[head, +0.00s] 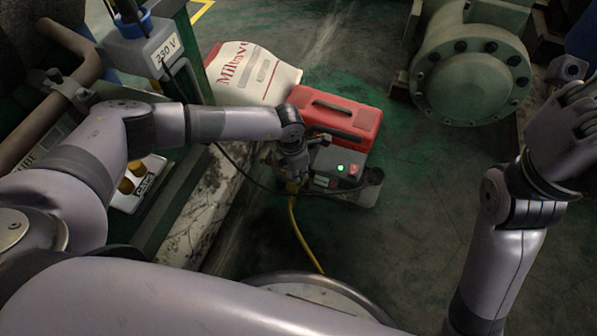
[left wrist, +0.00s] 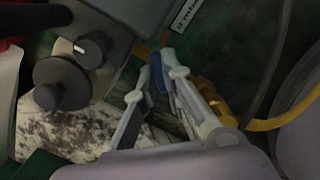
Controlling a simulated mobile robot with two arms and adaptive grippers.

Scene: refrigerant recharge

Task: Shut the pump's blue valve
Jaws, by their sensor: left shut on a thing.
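In the left wrist view my left gripper (left wrist: 160,90) is shut on the blue valve (left wrist: 158,78), whose handle shows between the fingertips. A yellow fitting (left wrist: 222,102) and hose are just right of the fingers. The valve's exact angle is hard to tell.
A red case (head: 340,112) and a white printed bag (head: 255,75) lie behind the pump. A yellow hose (head: 300,238) runs toward a round metal rim (head: 320,290). A green flanged machine (head: 470,70) stands at the back right. The floor right of the pump is clear.

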